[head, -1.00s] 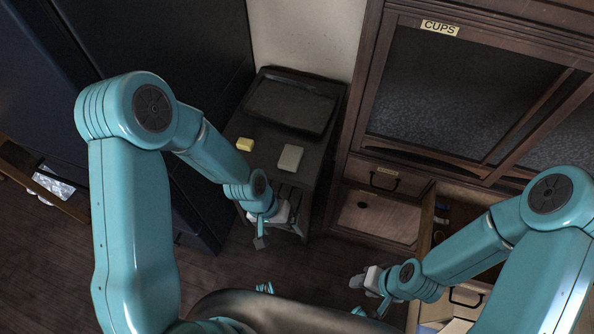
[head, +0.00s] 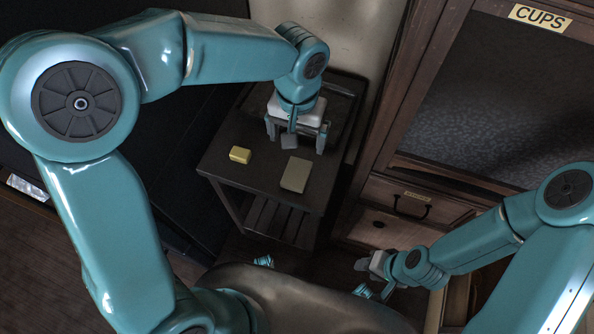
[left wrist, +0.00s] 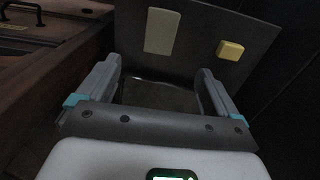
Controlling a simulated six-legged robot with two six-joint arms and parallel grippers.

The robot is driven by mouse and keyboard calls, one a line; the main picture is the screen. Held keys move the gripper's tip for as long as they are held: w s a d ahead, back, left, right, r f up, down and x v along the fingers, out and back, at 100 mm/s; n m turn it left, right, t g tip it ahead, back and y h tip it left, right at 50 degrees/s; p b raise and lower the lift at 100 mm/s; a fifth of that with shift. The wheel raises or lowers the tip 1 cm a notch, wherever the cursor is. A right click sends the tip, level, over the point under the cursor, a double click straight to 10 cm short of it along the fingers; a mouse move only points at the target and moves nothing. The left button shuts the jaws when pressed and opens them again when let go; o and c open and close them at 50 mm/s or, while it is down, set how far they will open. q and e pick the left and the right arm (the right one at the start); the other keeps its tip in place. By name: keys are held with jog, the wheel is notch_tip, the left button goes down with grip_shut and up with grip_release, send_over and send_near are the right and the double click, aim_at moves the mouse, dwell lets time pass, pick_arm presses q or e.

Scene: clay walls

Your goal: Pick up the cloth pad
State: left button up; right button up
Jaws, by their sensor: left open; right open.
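The cloth pad, which I take to be the flat grey-beige rectangle (head: 296,174), lies on the small dark table (head: 226,168). It also shows near the top of the left wrist view (left wrist: 162,30). My left gripper (head: 296,138) is open and empty above the back part of the table, just behind the pad and apart from it. In the left wrist view its two fingers (left wrist: 157,72) are spread, with the pad beyond their tips. My right gripper (head: 363,278) is open, low at the front right, away from the table.
A yellow block (head: 240,155) lies left of the pad. A dark tray (head: 347,100) at the table's back is partly hidden by my left gripper. A wooden cabinet (head: 440,130) labelled CUPS stands to the right. The table's front part is mostly clear.

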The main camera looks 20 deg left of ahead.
pick_arm(q)
jog(key=b, duration=0.1)
send_over(297, 173)
notch_tip(297, 173, down, 8)
jog(key=shift+r, duration=0.15)
jog(key=shift+s+f+b, duration=0.1)
jog(key=shift+f+b, duration=0.2)
jog(key=shift+f, duration=0.2)
notch_tip(297, 173, down, 5)
jog(key=shift+b, duration=0.55)
jog(key=c, duration=1.1)
